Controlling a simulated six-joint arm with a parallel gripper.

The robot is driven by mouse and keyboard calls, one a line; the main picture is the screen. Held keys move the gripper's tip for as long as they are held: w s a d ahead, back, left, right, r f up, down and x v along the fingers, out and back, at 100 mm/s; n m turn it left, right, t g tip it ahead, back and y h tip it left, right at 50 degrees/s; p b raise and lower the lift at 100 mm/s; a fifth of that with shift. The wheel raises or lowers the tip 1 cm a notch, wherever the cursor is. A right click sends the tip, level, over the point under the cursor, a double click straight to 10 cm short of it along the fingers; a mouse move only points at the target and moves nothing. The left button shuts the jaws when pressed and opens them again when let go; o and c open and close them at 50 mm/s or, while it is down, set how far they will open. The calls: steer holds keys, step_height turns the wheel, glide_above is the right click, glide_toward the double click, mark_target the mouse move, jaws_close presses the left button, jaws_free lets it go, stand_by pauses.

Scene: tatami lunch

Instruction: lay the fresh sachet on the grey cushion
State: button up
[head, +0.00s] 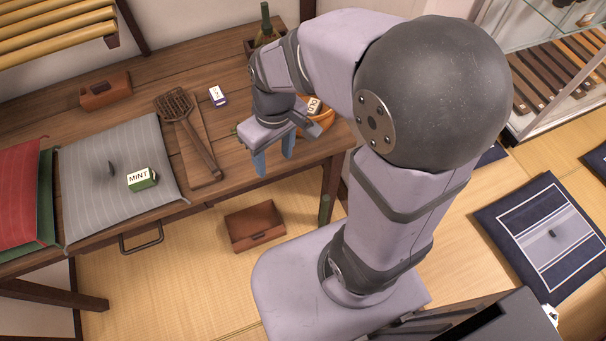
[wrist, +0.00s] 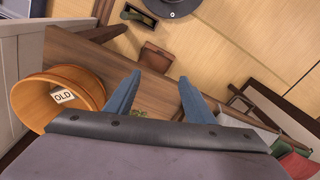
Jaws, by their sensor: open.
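The grey cushion (head: 90,205) lies on the left part of the wooden table. A green and white sachet marked MINT (head: 142,179) lies on its right side, with a small dark object (head: 110,168) beside it. A purple and white sachet (head: 217,95) lies on the table farther back; its label is too small to read. A sachet marked OLD (wrist: 63,95) lies in the orange wooden tub (wrist: 27,97). No label reads "fresh". My gripper (head: 273,157) is open and empty near the table's front edge, left of the tub. Its blue fingers show apart in the wrist view (wrist: 159,80).
A brown box (head: 105,92) stands at the back left. Red (head: 18,190) and green cushions lie at the far left. Another brown box (head: 255,226) is on the tatami below.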

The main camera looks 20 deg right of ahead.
steer(key=s+d+f+m, duration=0.2)
steer(key=s+d+m, duration=0.2)
steer(key=s, duration=0.2)
steer(key=shift+d+f+h, duration=0.25)
steer(key=shift+d+h, duration=0.15)
step_height(320, 180, up, 11)
steer(key=p, duration=1.1)
